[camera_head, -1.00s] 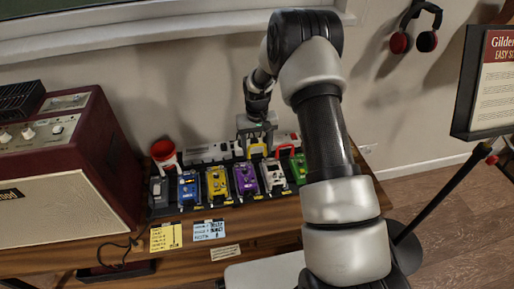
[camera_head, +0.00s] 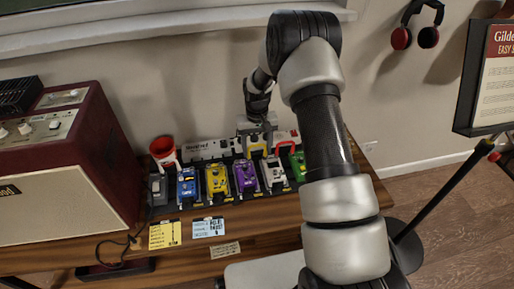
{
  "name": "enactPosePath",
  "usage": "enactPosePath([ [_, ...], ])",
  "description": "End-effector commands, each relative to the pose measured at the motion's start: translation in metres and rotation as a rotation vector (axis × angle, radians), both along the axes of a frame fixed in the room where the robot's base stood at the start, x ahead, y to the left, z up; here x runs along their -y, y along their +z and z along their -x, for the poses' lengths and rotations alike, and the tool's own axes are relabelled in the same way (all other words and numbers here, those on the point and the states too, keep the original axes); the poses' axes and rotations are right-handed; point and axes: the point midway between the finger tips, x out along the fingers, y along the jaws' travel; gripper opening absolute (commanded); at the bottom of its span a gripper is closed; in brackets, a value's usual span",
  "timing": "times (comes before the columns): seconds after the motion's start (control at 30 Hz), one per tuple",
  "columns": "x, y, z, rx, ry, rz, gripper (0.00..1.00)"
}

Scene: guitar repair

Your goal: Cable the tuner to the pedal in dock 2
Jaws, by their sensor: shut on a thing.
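The pedals stand in a row of docks on the board: a dark grey one (camera_head: 157,190) at far left, then blue (camera_head: 187,185), yellow (camera_head: 217,179), purple (camera_head: 246,177), white (camera_head: 274,174) and green (camera_head: 298,166). Which is the tuner and the dock numbers are too small to read. My gripper (camera_head: 257,137) points down behind the purple and white pedals. It is shut on a small yellow cable (camera_head: 257,149), only partly visible. A red cable (camera_head: 286,149) arches behind the white and green pedals.
A dark red amplifier (camera_head: 62,165) stands at the left, close to the board. A red and white object (camera_head: 163,150) is at the board's back left. Notes (camera_head: 165,235) lie along the front of the wooden table (camera_head: 190,255).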

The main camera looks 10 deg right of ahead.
Motion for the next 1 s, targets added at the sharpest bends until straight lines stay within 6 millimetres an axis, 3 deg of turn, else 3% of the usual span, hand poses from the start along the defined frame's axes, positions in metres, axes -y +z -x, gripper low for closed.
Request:
enactPosePath([
  [0.37,0.0000,-0.0027,-0.0002,0.001,0.000,0.000,0.35],
  [0.4,0.0000,-0.0027,-0.0002,0.001,0.000,0.000,0.65],
  [0.5,0.0000,-0.0027,-0.0002,0.001,0.000,0.000,0.80],
  [0.7,0.0000,-0.0028,-0.0002,0.000,0.000,0.000,0.80],
  [0.8,0.0000,-0.0030,0.0000,0.000,0.000,0.000,0.96],
  [1.0,0.0008,-0.0030,0.0000,0.000,-0.001,0.001,0.96],
])
